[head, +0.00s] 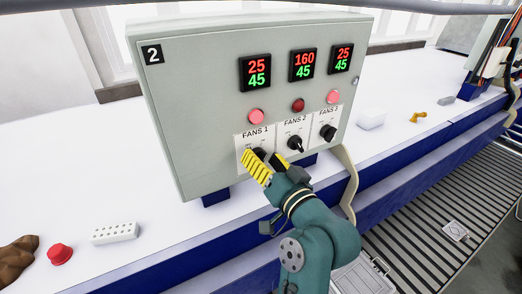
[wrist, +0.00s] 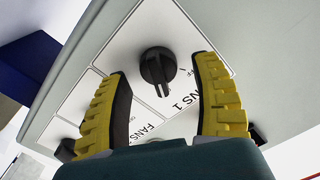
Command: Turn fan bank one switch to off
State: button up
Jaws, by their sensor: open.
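The fan bank one switch is a black rotary knob on the white FANS 1 plate (head: 240,141) of the grey control box (head: 185,120). In the head view it is mostly hidden behind my gripper. In the wrist view the FANS 1 knob (wrist: 157,68) shows clearly, with part of an OFF mark beside it. I cannot tell for sure where its pointer sits. My gripper (head: 265,160) has yellow ribbed fingers and is open. In the wrist view its fingertips (wrist: 163,72) stand on either side of the knob, with gaps visible between them and it.
Close right are the FANS 2 knob (head: 295,143) and FANS 3 knob (head: 328,132). Above are lamps and number displays (head: 255,72). A red button (head: 60,253) and white perforated block (head: 115,233) lie on the white bench at left. The bench between block and box is clear.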

jog(key=shift+w+a, duration=0.2)
jog(key=shift+w, duration=0.2)
jog(key=shift+f, duration=0.1)
grip_shut()
jog(key=shift+f+b, duration=0.1)
jog(key=shift+b, duration=0.3)
jog(key=shift+f+n+b, duration=0.15)
jog(key=shift+n+b, duration=0.55)
jog(key=shift+b, duration=0.15)
jog(key=n+b, duration=0.3)
jog(key=b, duration=0.1)
jog(key=shift+s, duration=0.1)
jog(key=n+b, duration=0.3)
jog(key=b, duration=0.1)
jog(key=shift+a+n, duration=0.15)
jog(key=shift+n, duration=0.25)
jog(key=shift+a+n+b, duration=0.1)
jog(key=shift+n+b, duration=1.2)
jog(key=shift+n, duration=0.5)
jog(key=shift+r, duration=0.2)
